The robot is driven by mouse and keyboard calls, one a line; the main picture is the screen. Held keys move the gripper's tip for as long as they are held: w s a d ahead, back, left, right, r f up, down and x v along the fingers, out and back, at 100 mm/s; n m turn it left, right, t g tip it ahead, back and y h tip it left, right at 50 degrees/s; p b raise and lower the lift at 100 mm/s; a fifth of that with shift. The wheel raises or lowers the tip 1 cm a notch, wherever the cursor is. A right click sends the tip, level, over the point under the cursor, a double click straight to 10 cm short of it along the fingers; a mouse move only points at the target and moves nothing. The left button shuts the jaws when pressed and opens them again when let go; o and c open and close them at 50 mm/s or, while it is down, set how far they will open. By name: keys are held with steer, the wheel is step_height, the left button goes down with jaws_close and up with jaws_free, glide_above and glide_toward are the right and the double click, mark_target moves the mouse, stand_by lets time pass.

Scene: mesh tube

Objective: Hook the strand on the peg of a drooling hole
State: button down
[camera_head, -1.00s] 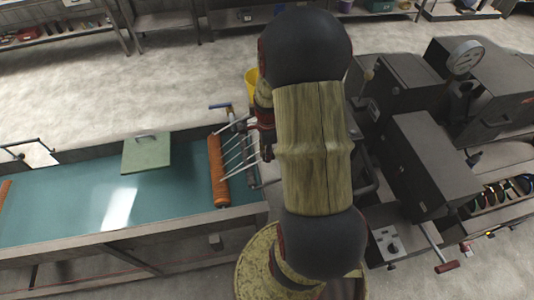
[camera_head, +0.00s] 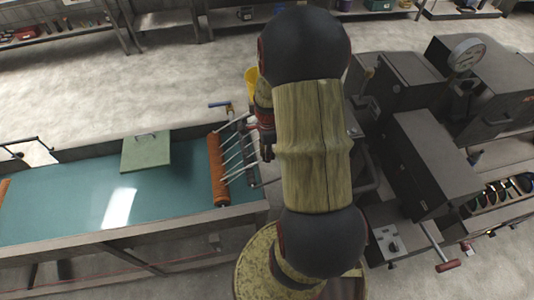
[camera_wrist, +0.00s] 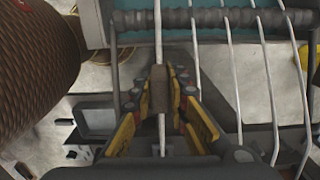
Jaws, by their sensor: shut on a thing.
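My gripper (camera_wrist: 160,88) is shut on a white strand (camera_wrist: 158,28) in the wrist view. The held strand passes between the fingertips and shows again below them (camera_wrist: 162,135). Several other strands (camera_wrist: 234,75) run side by side to the right of the gripper, apart from it. They cross a dark grooved bar (camera_wrist: 205,18) at the top. In the head view the strands (camera_head: 232,155) fan out between the orange roller (camera_head: 217,170) and the machine side. My arm hides most of the gripper there. I cannot make out the peg or a drooling hole.
The brown ridged roller (camera_wrist: 35,65) stands close on the left in the wrist view. A teal water trough (camera_head: 75,200) with a green plate (camera_head: 146,153) lies left in the head view. A dark boxy machine (camera_head: 430,165) with a gauge (camera_head: 466,54) stands right of my arm.

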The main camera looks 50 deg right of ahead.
steer(key=shift+f, duration=0.15)
steer(key=c, duration=1.7)
jaws_free()
steer(key=shift+o, duration=0.2)
step_height(320, 180, up, 12)
steer(key=shift+s, duration=0.1)
